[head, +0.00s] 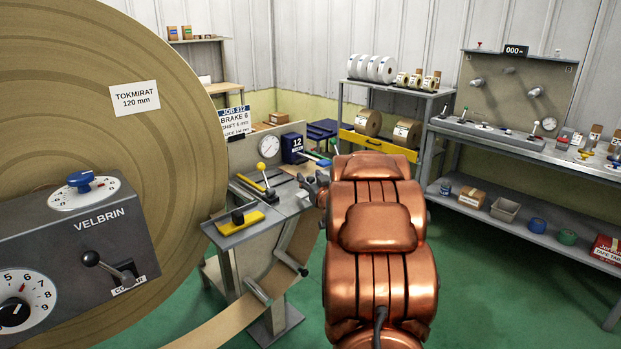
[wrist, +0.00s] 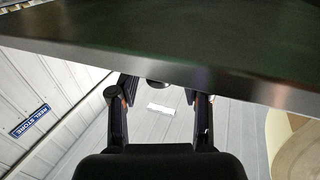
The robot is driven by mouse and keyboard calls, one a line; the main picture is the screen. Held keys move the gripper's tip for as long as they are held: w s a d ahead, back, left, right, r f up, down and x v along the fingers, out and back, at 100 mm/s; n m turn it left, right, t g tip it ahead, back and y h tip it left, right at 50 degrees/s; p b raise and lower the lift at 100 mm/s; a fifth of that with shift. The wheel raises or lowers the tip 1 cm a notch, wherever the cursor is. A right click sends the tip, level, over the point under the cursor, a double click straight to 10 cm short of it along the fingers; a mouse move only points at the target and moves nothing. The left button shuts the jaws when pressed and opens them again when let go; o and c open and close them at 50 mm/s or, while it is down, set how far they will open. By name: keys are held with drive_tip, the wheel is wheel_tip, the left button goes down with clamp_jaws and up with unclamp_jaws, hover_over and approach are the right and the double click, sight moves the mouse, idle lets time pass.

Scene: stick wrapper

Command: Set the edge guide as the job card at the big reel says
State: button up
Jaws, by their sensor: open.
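The job card (head: 235,122) stands at the right edge of the big reel (head: 185,130). It reads JOB 312, BRAKE 6 and a SHIFT line in mm that looks like 6; its last line is too small to read surely. I cannot tell which part is the edge guide. My gripper (head: 315,186) is at the table's right end, partly hidden by my arm. In the wrist view its fingers (wrist: 158,95) are apart and empty.
A grey control box marked VELBRIN (head: 75,245) with dials and a lever stands in front of the reel. A brown web (head: 235,312) runs below the table. A dark slab with a metal edge (wrist: 170,45) lies close across the wrist view. Green floor is clear at right.

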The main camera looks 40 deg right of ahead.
drive_tip(key=shift+w, duration=0.1)
clamp_jaws()
idle(0.4)
drive_tip(key=shift+d, duration=0.1)
